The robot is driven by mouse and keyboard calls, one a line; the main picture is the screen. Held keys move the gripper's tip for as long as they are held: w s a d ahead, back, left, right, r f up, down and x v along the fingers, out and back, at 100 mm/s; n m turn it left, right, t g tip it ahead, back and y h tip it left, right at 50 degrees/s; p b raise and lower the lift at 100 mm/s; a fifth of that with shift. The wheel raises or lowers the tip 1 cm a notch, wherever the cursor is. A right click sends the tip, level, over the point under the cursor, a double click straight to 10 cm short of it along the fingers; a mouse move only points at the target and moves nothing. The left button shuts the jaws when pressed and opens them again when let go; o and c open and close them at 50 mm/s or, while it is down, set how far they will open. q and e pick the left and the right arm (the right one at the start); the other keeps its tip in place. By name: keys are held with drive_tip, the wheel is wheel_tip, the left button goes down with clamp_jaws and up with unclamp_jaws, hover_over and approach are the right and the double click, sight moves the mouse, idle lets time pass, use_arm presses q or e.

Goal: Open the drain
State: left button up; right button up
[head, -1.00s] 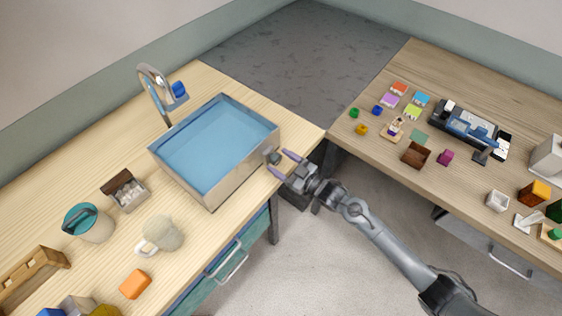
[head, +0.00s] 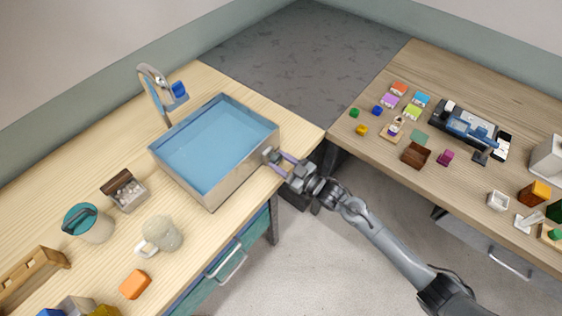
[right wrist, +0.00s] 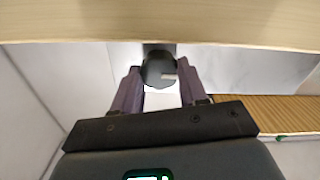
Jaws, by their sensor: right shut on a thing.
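The metal sink (head: 235,172) stands on the left wooden counter, with blue water (head: 215,145) inside. A small dark drain knob (head: 268,154) sticks out of the sink's right-hand wall. My right gripper (head: 274,159) has come in from the lower right and is shut on this knob. In the right wrist view the round dark knob (right wrist: 158,70) sits between the purple fingers of my right gripper (right wrist: 159,78). It has a small pale mark on its face. My left gripper is not in view.
A faucet (head: 158,92) with a blue handle stands behind the sink. A teal-lidded jar (head: 88,224), a pale mug (head: 162,234) and an orange block (head: 135,284) stand to the front left. The right counter (head: 385,165) holds small blocks and boxes.

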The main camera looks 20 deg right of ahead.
drive_tip(key=n, duration=0.4)
drive_tip(key=shift+n+b, duration=0.35)
drive_tip(key=shift+n, duration=0.05)
drive_tip(key=n, duration=0.4)
drive_tip(key=shift+n+b, duration=0.3)
drive_tip(key=shift+b, duration=0.1)
drive_tip(key=n+b, duration=0.1)
drive_tip(key=n, duration=0.4)
drive_tip(key=shift+f, duration=0.1)
drive_tip(key=shift+n+b, duration=0.35)
drive_tip(key=shift+n, duration=1.25)
drive_tip(key=o, duration=1.1)
drive_tip(key=shift+f, duration=0.1)
drive_tip(key=shift+c, duration=0.2)
